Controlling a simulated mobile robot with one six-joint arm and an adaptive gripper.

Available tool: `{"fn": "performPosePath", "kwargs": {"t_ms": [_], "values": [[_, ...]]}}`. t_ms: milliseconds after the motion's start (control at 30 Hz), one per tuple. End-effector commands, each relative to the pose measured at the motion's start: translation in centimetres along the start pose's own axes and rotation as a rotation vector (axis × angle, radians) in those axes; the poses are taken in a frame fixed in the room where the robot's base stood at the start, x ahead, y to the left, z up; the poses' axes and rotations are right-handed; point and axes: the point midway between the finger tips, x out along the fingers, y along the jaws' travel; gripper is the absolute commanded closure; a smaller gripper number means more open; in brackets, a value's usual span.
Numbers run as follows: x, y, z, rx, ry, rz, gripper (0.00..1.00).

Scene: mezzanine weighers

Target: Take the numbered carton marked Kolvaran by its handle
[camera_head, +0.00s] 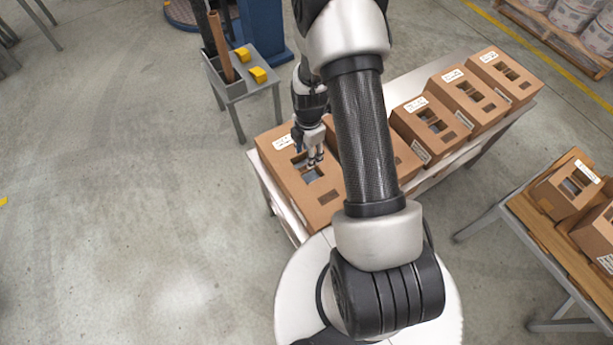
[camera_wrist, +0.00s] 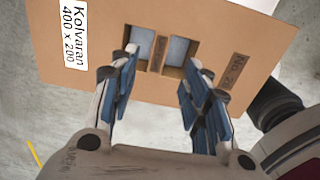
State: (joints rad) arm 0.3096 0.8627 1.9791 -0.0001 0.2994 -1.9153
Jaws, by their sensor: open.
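The carton marked Kolvaran (camera_head: 318,209) is a brown cardboard box at the near left end of the long table. Its white label, reading "Kolvaran 400 x 200", and a dark "No." mark, partly unreadable, show in the wrist view on the carton's top (camera_wrist: 110,17). Two openings there have a narrow cardboard handle strip (camera_wrist: 158,52) between them. My gripper (camera_head: 314,159) is open over the openings. In the wrist view its fingertips (camera_wrist: 162,60) lie on either side of the strip, apart from it. I cannot tell how deep they reach.
Similar cartons stand in a row along the long table (camera_head: 443,173), one (camera_head: 397,158) partly hidden behind my arm. More cartons (camera_head: 568,187) are on a table at right. A small grey stand (camera_head: 238,88) with yellow blocks stands behind left.

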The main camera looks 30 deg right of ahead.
Motion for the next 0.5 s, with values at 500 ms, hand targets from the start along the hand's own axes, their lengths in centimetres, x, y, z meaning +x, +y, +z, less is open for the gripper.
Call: {"fn": "performPosePath", "kwargs": {"t_ms": [500], "values": [[5.6,0.1,-0.2,0.0,0.0,-0.001,0.57]]}}
